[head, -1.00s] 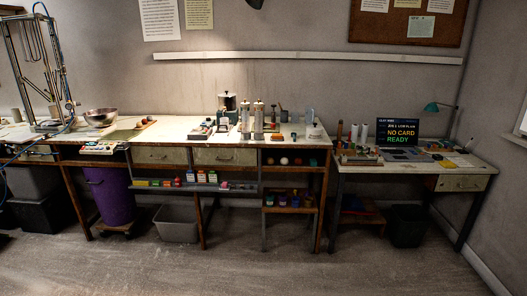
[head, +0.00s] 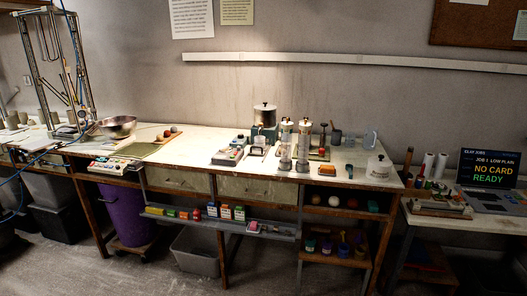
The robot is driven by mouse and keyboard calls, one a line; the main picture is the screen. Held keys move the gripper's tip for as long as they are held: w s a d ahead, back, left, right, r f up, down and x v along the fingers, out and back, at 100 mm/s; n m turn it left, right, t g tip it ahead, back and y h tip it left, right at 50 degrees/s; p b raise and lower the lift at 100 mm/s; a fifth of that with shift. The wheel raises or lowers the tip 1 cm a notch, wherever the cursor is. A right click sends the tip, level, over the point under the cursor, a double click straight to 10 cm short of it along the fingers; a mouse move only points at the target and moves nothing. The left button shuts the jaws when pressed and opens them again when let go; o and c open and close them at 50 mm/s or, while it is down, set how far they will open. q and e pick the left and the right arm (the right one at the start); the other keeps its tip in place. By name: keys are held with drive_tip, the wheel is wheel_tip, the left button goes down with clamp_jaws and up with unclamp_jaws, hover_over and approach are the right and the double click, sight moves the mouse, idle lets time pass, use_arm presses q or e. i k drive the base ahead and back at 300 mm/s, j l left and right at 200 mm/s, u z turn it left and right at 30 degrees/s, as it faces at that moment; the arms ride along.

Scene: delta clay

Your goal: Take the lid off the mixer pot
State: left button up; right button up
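A metal pot (head: 265,116) with a dark knob on top, which looks like the mixer pot, sits on a dark teal machine at the back of the long bench. Its lid (head: 265,107) appears to be on. The pot is small in view, and tall clear cylinders stand in front and to its right. A white lidded container (head: 379,169) with a dark knob stands near the bench's right end. Neither of my grippers shows in the head view.
The long bench (head: 205,146) has a clear stretch left of the machine. A metal bowl (head: 117,127) and a tall metal frame (head: 35,60) stand at the left. A laptop (head: 489,171) reading "NO CARD READY" is on the right-hand desk. A shelf of small boxes (head: 225,212) hangs below.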

sight(265, 106)
drive_tip(key=i+u, duration=0.95)
drive_tip(key=u, duration=0.15)
drive_tip(key=i+j+u, duration=0.1)
drive_tip(key=i+u, duration=0.15)
drive_tip(key=u, duration=0.15)
drive_tip(key=i+u, duration=0.25)
drive_tip(key=u, duration=0.2)
drive_tip(key=i+u, duration=0.25)
drive_tip(key=u, duration=0.15)
drive_tip(key=i+u, duration=0.4)
drive_tip(key=i, duration=0.15)
drive_tip(key=z, duration=4.05)
